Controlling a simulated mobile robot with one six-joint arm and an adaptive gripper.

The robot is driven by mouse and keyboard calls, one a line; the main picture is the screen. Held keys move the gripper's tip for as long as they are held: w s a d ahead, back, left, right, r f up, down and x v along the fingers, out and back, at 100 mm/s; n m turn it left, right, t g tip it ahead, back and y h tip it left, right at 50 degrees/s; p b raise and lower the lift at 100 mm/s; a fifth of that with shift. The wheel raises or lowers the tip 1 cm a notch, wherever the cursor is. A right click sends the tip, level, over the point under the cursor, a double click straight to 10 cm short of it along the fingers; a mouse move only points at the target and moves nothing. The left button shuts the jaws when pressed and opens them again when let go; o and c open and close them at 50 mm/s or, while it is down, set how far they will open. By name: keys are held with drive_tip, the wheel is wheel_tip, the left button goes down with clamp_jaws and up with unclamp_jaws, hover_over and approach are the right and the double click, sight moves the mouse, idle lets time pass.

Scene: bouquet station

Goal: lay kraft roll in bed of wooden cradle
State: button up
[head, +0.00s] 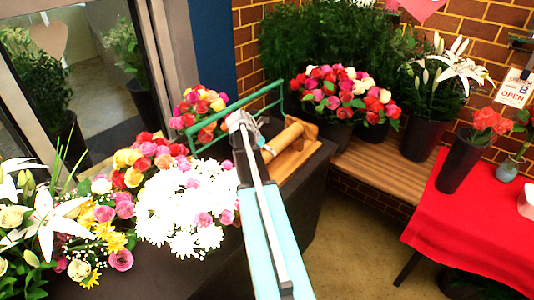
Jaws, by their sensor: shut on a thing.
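The kraft roll (284,141) is a plain tan cylinder in the middle of the head view, slanting up to the right. The wooden cradle (298,157) is a brown wooden piece at and below the roll, on the dark counter. My gripper (257,137) is at the far end of my arm, by the roll's left side, and is shut on the roll. Its fingertips are small and partly hidden by my arm. The roll overlaps the cradle in this view; I cannot tell whether it touches the bed or is held above it.
A green rail frame (272,90) rises just behind the cradle. White flowers (180,210) and several bouquets crowd the counter left of my arm. Potted flowers (345,95) stand behind. A wooden bench (385,165) and a red-clothed table (470,235) are at right.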

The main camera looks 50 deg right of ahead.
drive_tip(key=shift+f, duration=0.15)
drive_tip(key=o, duration=1.1)
